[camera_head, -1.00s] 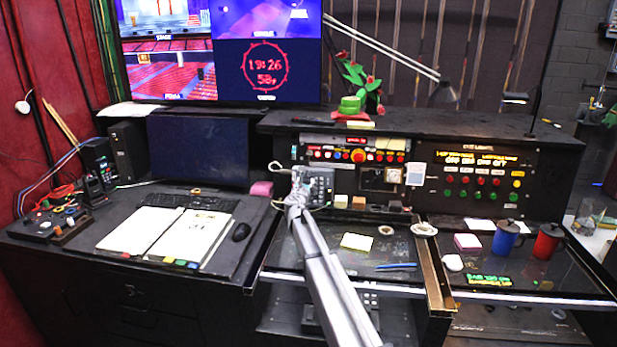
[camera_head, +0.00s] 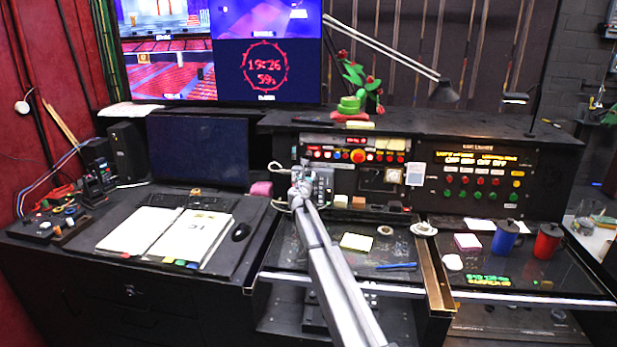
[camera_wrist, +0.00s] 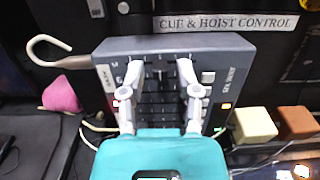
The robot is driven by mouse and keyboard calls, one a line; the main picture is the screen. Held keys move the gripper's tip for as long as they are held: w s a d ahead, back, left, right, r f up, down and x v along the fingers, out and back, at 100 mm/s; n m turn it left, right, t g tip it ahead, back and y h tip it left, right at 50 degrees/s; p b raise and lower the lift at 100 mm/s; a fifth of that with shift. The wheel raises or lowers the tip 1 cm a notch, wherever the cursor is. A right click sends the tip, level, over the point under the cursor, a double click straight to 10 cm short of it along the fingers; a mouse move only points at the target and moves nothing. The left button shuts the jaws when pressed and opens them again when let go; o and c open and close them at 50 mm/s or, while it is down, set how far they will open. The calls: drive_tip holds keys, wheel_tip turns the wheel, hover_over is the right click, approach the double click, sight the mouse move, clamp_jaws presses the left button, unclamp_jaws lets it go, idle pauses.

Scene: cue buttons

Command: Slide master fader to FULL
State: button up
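A grey control box (camera_wrist: 221,60) with slots and small lit buttons fills the middle of the wrist view, under a label reading "CUE & HOIST CONTROL". It also shows in the head view (camera_head: 324,184) on the console front, partly behind my arm. My gripper (camera_wrist: 161,68) is open, its two pale fingers apart over the upper part of the box. Slots show between the fingers. I cannot clearly make out the master fader's cap or its position, nor whether a finger touches it. In the head view, my gripper (camera_head: 301,184) is in front of the box.
A hook with a pale loop (camera_wrist: 50,48) and a pink block (camera_wrist: 62,92) lie left of the box. A yellowish block (camera_wrist: 253,125) and a brown block (camera_wrist: 297,122) stand to the right. An open book (camera_head: 168,235) lies on the left desk. A blue mug (camera_head: 505,238) and red mug (camera_head: 547,241) stand right.

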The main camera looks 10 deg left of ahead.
sight(300, 171)
clamp_jaws()
drive_tip(key=shift+a, duration=1.7)
drive_tip(key=shift+o, duration=1.7)
unclamp_jaws()
drive_tip(key=shift+a, duration=0.1)
